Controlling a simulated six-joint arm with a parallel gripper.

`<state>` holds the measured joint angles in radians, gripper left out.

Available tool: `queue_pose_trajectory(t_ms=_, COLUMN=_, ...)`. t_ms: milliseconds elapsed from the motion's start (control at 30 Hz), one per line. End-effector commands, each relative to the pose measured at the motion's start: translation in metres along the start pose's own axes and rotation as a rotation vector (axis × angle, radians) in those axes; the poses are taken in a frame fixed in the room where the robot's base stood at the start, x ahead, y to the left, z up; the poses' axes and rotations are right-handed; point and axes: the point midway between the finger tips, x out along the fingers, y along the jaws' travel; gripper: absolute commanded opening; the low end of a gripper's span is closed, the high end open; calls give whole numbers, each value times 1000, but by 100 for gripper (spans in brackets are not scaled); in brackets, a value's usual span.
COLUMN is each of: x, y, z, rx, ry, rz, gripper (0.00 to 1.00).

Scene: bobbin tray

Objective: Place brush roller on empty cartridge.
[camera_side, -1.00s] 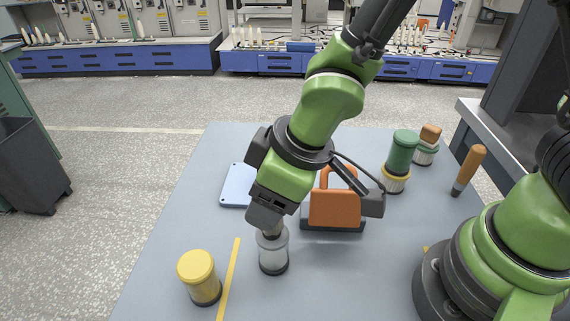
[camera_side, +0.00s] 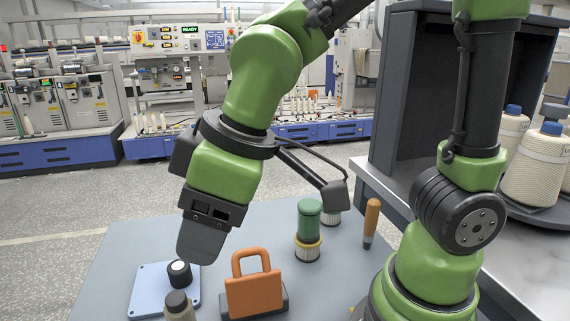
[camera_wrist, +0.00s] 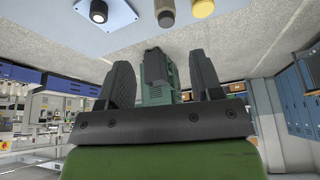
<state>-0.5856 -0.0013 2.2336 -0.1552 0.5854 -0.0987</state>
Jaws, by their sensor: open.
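My gripper (camera_side: 197,252) is tilted down in the side view, just above the blue plate's back edge. In the wrist view its two dark fingers (camera_wrist: 160,75) stand apart with nothing held between them. A dark-capped, beige-grey cylinder (camera_side: 178,307) stands at the bottom of the side view, cut off by the frame. It also shows at the top of the wrist view (camera_wrist: 167,16), clear of the fingers. A green-topped piece (camera_side: 309,222) with a yellow collar and white ribbed base stands right of the orange case. I cannot tell which is the brush roller or the cartridge.
The blue plate (camera_side: 148,290) carries a short black cylinder with a white top (camera_side: 180,274). An orange case with a handle (camera_side: 253,290) is beside it. An orange-handled tool (camera_side: 371,222) stands to the right. A yellow cylinder (camera_wrist: 203,8) shows in the wrist view.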

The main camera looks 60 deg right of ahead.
Motion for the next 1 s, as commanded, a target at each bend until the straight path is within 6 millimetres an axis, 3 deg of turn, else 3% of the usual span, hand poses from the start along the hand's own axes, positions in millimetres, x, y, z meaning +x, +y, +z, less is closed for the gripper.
queue_pose_trajectory(t_ms=200, x=-59, y=47, z=32, rx=386, ry=116, rz=43, gripper=60)
queue_pose_trajectory(t_ms=400, x=-97, y=62, z=75, rx=716, ry=234, rz=65, gripper=60)
queue_pose_trajectory(t_ms=600, x=-107, y=61, z=92, rx=846, ry=289, rz=68, gripper=60)
queue_pose_trajectory(t_ms=1000, x=-107, y=60, z=93, rx=850, ry=290, rz=67, gripper=60)
